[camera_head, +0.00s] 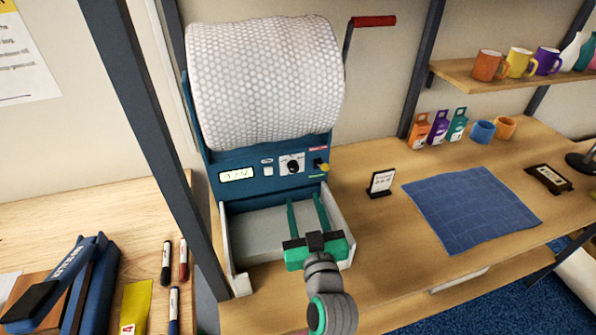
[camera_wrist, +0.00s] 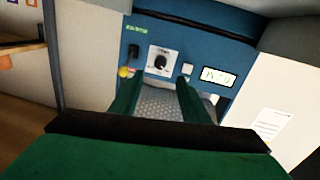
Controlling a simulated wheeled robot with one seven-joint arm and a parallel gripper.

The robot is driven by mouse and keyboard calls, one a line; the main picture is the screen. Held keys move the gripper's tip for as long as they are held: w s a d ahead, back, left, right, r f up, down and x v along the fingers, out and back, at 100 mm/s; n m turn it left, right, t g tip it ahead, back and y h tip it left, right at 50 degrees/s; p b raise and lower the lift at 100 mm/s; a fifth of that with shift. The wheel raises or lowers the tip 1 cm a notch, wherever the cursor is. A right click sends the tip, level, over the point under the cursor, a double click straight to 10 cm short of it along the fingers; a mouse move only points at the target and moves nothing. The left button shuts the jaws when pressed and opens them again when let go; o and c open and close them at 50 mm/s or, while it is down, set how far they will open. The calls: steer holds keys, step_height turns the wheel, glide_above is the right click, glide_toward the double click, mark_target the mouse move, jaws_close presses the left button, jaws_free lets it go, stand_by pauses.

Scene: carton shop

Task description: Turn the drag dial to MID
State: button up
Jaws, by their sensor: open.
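The drag dial (camera_head: 292,165) is a black knob on a white plate on the blue front panel of the bubble-wrap dispenser. It also shows in the wrist view (camera_wrist: 160,61). Its marks are too small to read, so I cannot tell its setting. My gripper (camera_head: 306,200) is open and empty, its two green fingers pointing at the panel from in front of and below the dial. In the wrist view the fingers (camera_wrist: 158,85) stand apart, with the dial above the gap between them. No contact with the dial shows.
The panel also holds a lit display (camera_head: 236,175), a white button (camera_head: 268,171) and a yellow-tipped lever (camera_head: 322,166). The bubble-wrap roll (camera_head: 262,82) is above. A pale tray (camera_head: 240,250) lies below my fingers. A dark post (camera_head: 150,140) stands left. A blue mat (camera_head: 470,208) lies right.

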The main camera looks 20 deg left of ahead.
mark_target(294, 171)
steer(key=x, duration=0.9)
steer(key=shift+w+a, duration=0.15)
steer(key=shift+a, duration=0.25)
steer(key=shift+w, duration=0.65)
steer(key=shift+a, duration=0.1)
steer(key=c, duration=1.1)
